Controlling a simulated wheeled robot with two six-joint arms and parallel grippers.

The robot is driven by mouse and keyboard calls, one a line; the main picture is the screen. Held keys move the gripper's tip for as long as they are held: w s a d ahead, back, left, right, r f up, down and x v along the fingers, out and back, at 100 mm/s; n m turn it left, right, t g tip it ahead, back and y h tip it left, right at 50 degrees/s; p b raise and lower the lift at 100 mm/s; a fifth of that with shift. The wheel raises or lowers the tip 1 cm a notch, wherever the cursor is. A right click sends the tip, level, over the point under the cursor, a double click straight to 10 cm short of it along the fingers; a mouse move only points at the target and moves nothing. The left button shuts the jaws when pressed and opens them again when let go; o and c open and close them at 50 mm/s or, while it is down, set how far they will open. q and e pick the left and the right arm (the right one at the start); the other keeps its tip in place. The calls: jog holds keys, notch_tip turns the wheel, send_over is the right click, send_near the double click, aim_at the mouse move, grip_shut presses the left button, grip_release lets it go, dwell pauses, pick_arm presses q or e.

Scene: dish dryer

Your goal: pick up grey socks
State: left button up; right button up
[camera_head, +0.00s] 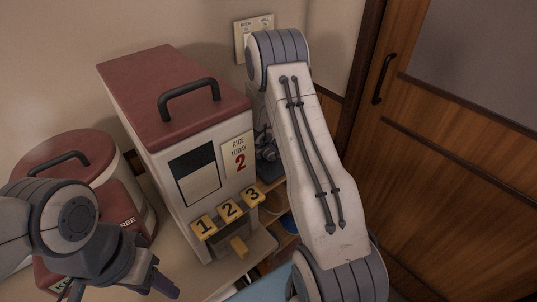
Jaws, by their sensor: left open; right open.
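I cannot make out any grey socks in the head view. My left gripper (125,284) is at the lower left, dark grey, open and pointing down in front of the red-lidded containers. Its jaws look empty, though the frame's bottom edge cuts off part of the view. My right arm rises through the middle and bends at the top. My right gripper (266,146) is mostly hidden behind the arm and beside the rice dispenser; it is open, and what lies between its fingers cannot be seen.
A tall rice dispenser (155,140) with a red lid and numbered yellow keys stands between my arms. A round red-lidded bin (62,150) is at the left. A low shelf with a blue item (289,222) is partly hidden behind my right arm. A wooden door (450,190) is at the right.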

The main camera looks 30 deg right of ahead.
jog(key=c, duration=1.1)
jog(key=shift+r, duration=0.1)
